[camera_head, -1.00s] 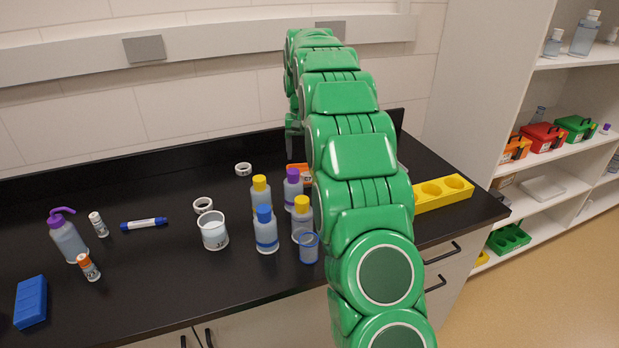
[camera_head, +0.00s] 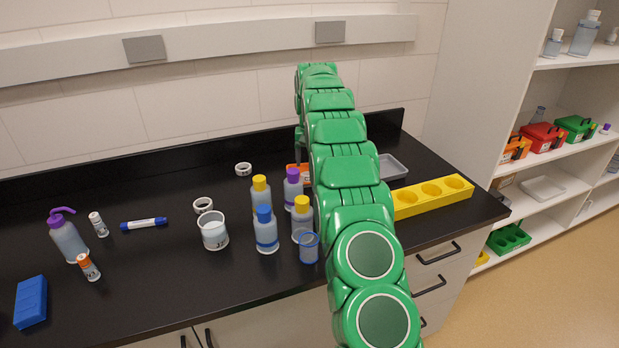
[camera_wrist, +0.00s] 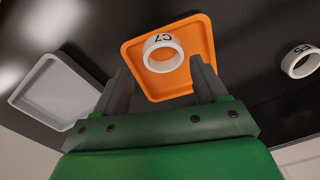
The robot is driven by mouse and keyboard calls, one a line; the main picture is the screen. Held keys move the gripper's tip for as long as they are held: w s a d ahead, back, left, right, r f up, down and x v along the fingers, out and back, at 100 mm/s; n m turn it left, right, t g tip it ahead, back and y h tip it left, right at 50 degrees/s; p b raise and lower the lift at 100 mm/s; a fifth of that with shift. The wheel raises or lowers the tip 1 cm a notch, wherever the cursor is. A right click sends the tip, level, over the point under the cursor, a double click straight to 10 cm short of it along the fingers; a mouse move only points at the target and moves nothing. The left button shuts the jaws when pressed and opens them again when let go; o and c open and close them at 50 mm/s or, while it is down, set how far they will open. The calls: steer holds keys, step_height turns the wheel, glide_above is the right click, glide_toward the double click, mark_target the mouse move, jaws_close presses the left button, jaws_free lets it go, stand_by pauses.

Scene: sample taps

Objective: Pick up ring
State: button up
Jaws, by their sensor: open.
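A white ring with dark lettering (camera_wrist: 163,40) sits at the orange tray (camera_wrist: 204,34) in the wrist view. The tray also shows in the head view (camera_head: 293,168), partly behind my arm, where its ring cannot be made out. My gripper (camera_wrist: 160,66) is open, with one finger on each side of the tray ring in the picture and nothing held. The height between fingers and ring is unclear. A second white ring (camera_wrist: 301,48) lies on the black bench to the right in the wrist view. In the head view, two white rings (camera_head: 243,169) (camera_head: 203,204) lie on the bench.
A grey tray (camera_head: 391,168) is right of my arm, and left of the orange tray in the wrist view (camera_wrist: 57,96). Several bottles (camera_head: 265,230) and a white beaker (camera_head: 214,231) stand in front. A yellow rack (camera_head: 405,204) lies right. The wall bounds the back.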

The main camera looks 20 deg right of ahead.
mark_target(309, 177)
steer(key=shift+w+f, duration=0.15)
steer(key=shift+f, duration=1.35)
steer(key=shift+w+f, duration=0.15)
steer(key=shift+f, duration=1.3)
steer(key=shift+c, duration=0.3)
steer(key=shift+r, duration=0.15)
steer(key=c, duration=0.8)
